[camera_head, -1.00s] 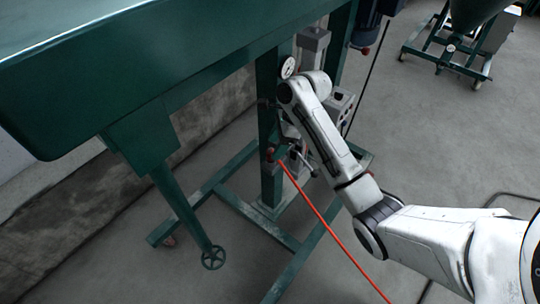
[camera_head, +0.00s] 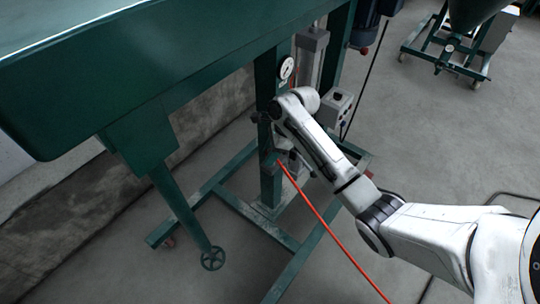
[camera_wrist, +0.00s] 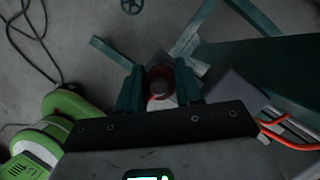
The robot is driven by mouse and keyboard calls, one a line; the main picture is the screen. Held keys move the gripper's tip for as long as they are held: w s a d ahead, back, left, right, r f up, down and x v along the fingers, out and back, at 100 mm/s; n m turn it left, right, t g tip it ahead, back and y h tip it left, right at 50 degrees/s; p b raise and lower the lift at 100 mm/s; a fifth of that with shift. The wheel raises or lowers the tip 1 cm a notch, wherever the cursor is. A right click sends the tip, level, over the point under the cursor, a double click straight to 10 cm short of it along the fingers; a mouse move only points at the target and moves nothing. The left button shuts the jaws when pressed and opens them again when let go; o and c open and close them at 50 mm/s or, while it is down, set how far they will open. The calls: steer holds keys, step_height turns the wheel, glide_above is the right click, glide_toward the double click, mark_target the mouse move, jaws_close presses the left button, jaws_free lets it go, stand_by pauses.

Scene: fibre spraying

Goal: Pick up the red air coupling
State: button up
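The red air coupling (camera_wrist: 158,99) shows in the wrist view as a dark round end with a red rim, between the two dark green fingers of my gripper (camera_wrist: 159,82). The fingers stand apart on either side of it, and I see no clear contact. In the head view my gripper (camera_head: 281,151) is low beside the green post, partly hidden by my arm. The coupling cannot be made out there; a red hose (camera_head: 330,229) runs from that spot down to the right.
The green machine frame (camera_head: 270,185) with its post and floor beams stands close around my gripper. A gauge (camera_head: 286,68) and a grey control box (camera_head: 337,106) are above. A green-and-white device (camera_wrist: 62,130) and orange cables (camera_wrist: 290,140) show in the wrist view.

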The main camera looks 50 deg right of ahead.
steer(key=c, duration=0.6)
steer(key=shift+r, duration=0.15)
